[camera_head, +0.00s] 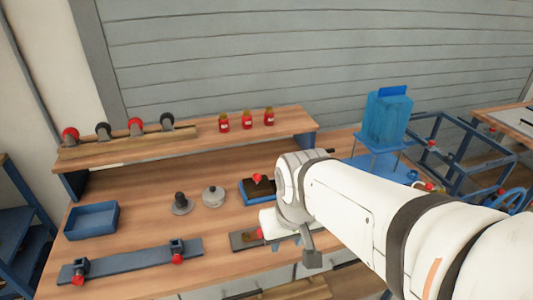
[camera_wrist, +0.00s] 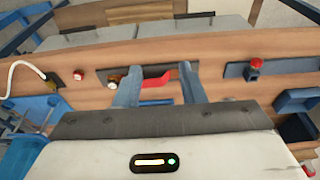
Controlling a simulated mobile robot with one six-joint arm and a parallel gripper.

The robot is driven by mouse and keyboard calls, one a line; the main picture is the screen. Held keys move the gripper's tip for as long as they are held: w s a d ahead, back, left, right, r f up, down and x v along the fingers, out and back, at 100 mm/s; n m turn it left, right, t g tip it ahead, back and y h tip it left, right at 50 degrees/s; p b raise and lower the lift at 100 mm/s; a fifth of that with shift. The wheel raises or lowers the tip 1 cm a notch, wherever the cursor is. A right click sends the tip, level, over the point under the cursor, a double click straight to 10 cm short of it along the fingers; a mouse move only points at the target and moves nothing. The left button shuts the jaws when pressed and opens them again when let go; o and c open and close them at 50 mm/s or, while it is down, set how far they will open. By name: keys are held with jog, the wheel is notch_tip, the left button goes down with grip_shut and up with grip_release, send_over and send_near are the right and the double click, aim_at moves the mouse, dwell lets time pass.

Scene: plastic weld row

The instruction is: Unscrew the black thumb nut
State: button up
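I cannot tell for sure which part is the black thumb nut. A black knob (camera_head: 180,198) stands upright on a round grey base on the bench. Black round knobs (camera_head: 102,130) also sit among red ones on the raised shelf. My gripper (camera_wrist: 158,88) is open, its two blue-grey fingers apart with nothing seen held. In the wrist view, a red lever (camera_wrist: 157,80) and a small brass-coloured part (camera_wrist: 113,80) on a dark plate show between and beside the fingers. In the head view, my wrist partly hides that grey plate (camera_head: 240,241).
A round grey lidded part (camera_head: 213,195) is beside the black knob. A blue tray (camera_head: 92,220) and a blue bar with red knobs (camera_head: 130,262) lie left. Red bottles (camera_head: 246,120) stand on the shelf (camera_head: 130,149). A blue tank (camera_head: 387,118) stands right.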

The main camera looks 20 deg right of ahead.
jog(key=shift+o, duration=0.3)
jog(key=shift+d, duration=0.1)
jog(key=shift+o, duration=0.8)
jog(key=shift+w+d, duration=0.15)
jog(key=shift+o, duration=0.6)
jog(key=w+d+f+m+h, duration=0.1)
jog(key=w+d+f+m, duration=0.2)
jog(key=w+d, duration=0.3)
jog(key=w, duration=0.3)
jog(key=shift+d+f+t+p, duration=0.15)
jog(key=shift+f+t+p, duration=0.05)
jog(key=shift+t+p, duration=0.1)
jog(key=w+d+f+m, duration=0.1)
jog(key=w+d+f, duration=0.2)
jog(key=f, duration=0.1)
jog(key=w+d+f+m, duration=0.1)
jog(key=w+d+f, duration=0.1)
jog(key=w+f, duration=0.2)
jog(key=w+d+f+h+b, duration=0.1)
jog(key=w+d+f, duration=0.2)
jog(key=f, duration=0.2)
jog(key=shift+w+d+f+m+t, duration=0.3)
jog(key=shift+f+m, duration=0.05)
jog(key=shift+m, duration=0.05)
